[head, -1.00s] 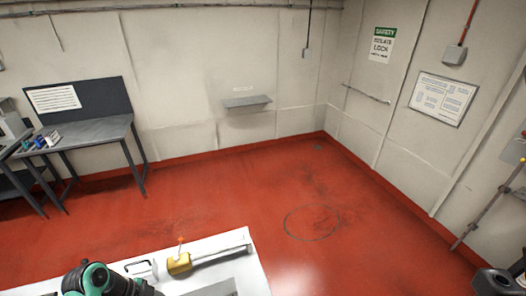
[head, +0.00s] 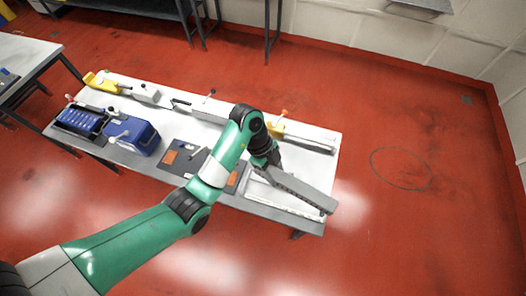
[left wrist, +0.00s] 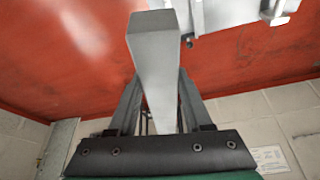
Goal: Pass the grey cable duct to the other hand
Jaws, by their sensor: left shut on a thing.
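The grey cable duct (head: 308,193) is a long straight bar, sloping down to the right over the right end of the white-topped bench in the head view. My left gripper (head: 268,170) is shut on it near its upper left end; the fingers are partly hidden by my wrist. In the left wrist view the duct (left wrist: 155,55) runs between the two fingers of my left gripper (left wrist: 158,100) and points away from it. My right gripper is in neither view now.
The bench (head: 265,205) holds a blue battery box (head: 132,136), a blue-black battery unit (head: 80,123), a dark mat with orange patches (head: 172,163), and yellow-handled tools (head: 275,129) along its back. Red floor is open to the right.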

